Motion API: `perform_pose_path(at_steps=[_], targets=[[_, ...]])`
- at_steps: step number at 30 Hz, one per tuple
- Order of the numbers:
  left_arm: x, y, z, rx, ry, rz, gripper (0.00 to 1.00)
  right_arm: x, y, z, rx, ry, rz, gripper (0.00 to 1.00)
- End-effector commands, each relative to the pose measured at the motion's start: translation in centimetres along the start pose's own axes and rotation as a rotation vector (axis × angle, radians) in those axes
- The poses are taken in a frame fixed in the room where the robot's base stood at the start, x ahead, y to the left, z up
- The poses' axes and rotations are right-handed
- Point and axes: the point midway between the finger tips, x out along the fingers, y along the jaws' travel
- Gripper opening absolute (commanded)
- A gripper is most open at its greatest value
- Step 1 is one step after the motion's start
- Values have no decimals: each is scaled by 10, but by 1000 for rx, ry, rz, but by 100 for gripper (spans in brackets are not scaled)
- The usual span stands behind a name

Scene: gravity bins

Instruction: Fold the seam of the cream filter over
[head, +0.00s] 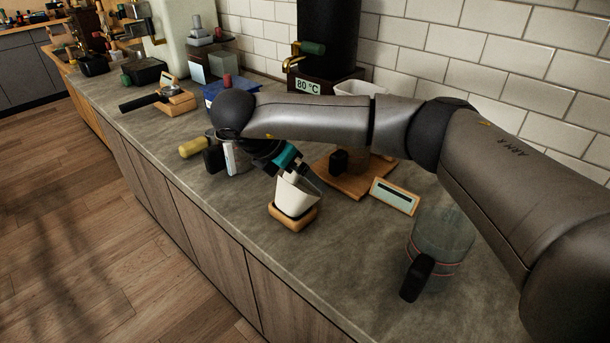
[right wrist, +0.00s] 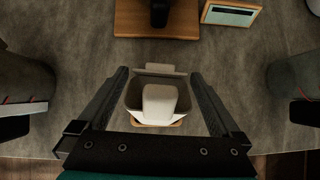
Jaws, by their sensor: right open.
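The cream filter (head: 297,195) is a pale, tapered paper cup standing upright on a small wooden stand (head: 293,217) near the counter's front edge. In the right wrist view the filter (right wrist: 160,101) is seen from above, its mouth open. A narrow strip (right wrist: 160,69) sticks out along its far edge; I cannot tell whether it is the seam. My right gripper (head: 292,171) is above the filter, pointing down. In the wrist view its open fingers (right wrist: 159,75) lie on either side of the filter, with gaps. My left gripper is not in view.
A wooden board (head: 345,178) with a dark-handled vessel and a small display panel (head: 395,195) lie behind. A glass jug (head: 440,238) stands at right, under my arm. A metal pitcher (head: 232,157) is left of the filter.

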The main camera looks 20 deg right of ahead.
Motion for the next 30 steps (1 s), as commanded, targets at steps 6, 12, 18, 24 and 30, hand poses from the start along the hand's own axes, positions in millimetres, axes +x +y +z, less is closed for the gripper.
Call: perform_pose_path(at_steps=[6,12,18,24,30], targets=[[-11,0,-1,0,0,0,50,-55,2,3,-1,-2,8,100],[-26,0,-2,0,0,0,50,-100,1,3,-2,-4,7,100],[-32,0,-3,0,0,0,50,-127,1,1,-1,-3,5,100],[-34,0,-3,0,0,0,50,-137,0,0,0,-1,1,100],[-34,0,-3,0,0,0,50,-137,0,0,0,-1,1,100]])
